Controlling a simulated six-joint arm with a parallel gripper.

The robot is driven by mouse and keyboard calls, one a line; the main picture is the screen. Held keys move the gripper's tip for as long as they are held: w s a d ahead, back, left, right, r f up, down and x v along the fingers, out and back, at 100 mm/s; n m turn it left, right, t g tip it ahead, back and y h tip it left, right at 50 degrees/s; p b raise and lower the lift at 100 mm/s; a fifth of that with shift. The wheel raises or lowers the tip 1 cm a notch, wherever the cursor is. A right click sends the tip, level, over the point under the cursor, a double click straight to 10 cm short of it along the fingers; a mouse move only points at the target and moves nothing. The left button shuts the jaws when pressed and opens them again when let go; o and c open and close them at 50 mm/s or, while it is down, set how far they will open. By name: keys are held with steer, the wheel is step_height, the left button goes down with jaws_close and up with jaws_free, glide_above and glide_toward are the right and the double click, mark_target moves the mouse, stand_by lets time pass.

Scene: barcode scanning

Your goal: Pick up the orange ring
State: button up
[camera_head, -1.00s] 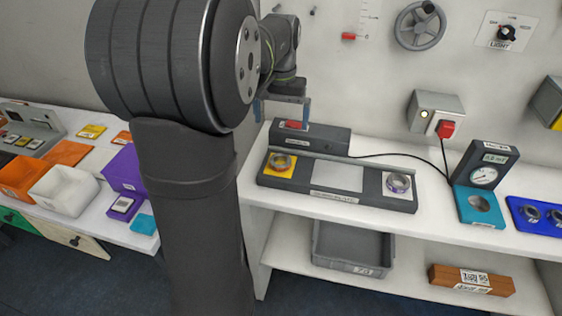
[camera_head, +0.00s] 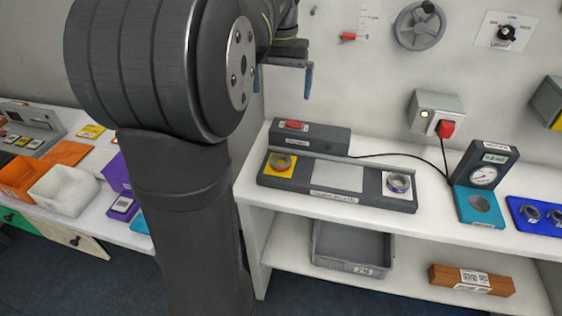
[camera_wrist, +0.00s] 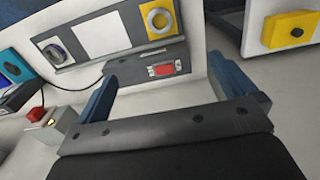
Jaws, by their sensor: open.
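No ring is plainly orange in these views. A grey metallic ring (camera_head: 281,168) sits on the yellow pad (camera_head: 267,169) at the left end of the dark station; it also shows at the top of the wrist view (camera_wrist: 149,25). A second metallic ring with a purplish tint (camera_head: 398,189) sits on the pale pad at the station's right end, and in the wrist view it is at upper left (camera_wrist: 46,54). My gripper (camera_head: 283,77) is open and empty, raised above the back of the station. Its two blue fingers also show in the wrist view (camera_wrist: 164,75), apart from both rings.
A dark box with a red switch (camera_head: 292,125) stands behind the yellow pad. A cable runs right past a dial gauge (camera_head: 483,176) on a teal base. A blue tray (camera_head: 517,211) holds more rings. A grey bin (camera_head: 352,268) sits on the lower shelf.

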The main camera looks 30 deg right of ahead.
steer(key=shift+r, duration=0.65)
steer(key=shift+c, duration=0.2)
steer(key=c, duration=0.7)
steer(key=shift+f, duration=0.1)
